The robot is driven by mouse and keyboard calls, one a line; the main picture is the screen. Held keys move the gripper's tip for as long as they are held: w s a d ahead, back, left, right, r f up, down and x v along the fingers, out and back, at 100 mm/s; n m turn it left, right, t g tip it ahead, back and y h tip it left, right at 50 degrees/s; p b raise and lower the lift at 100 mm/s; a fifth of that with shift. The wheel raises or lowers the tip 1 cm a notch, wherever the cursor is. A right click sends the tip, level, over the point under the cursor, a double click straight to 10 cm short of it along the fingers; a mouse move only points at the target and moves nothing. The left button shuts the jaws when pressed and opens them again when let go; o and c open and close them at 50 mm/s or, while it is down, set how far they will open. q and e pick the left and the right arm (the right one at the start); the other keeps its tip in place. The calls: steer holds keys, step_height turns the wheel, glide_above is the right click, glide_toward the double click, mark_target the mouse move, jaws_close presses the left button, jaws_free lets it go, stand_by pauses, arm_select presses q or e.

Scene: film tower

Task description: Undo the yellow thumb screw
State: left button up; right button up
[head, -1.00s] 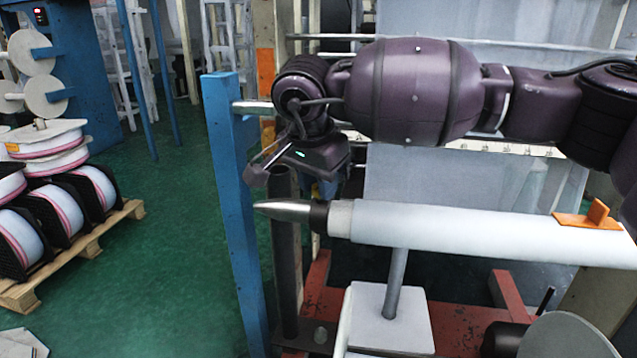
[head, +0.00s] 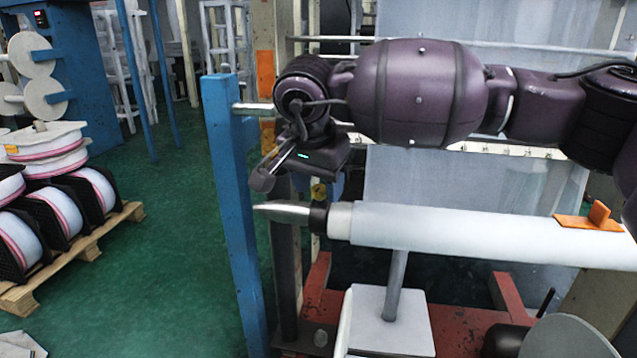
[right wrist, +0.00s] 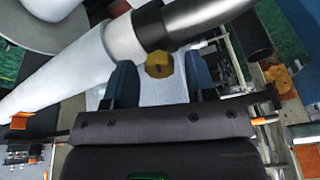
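The yellow thumb screw (right wrist: 159,65) shows in the right wrist view beside the dark collar (right wrist: 150,27) of the roller. It also shows in the head view (head: 318,193) as a small yellow knob just above the collar. My right gripper (head: 316,186) is above the collar in the head view, with its fingers partly hidden. In the right wrist view its two blue fingers are open, with the screw seen in the gap between them. I cannot tell whether either finger touches it. My left gripper is not in view.
The white roller (head: 450,231) runs to the right, with a pointed metal tip (head: 280,211) at its left end. A blue post (head: 232,220) stands close left of my gripper. An orange piece (head: 598,214) sits on the roller. Open green floor (head: 170,240) lies left.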

steer(key=shift+r, duration=0.1)
steer(key=v, duration=1)
steer(key=shift+r+p, duration=0.25)
steer(key=shift+p, duration=0.05)
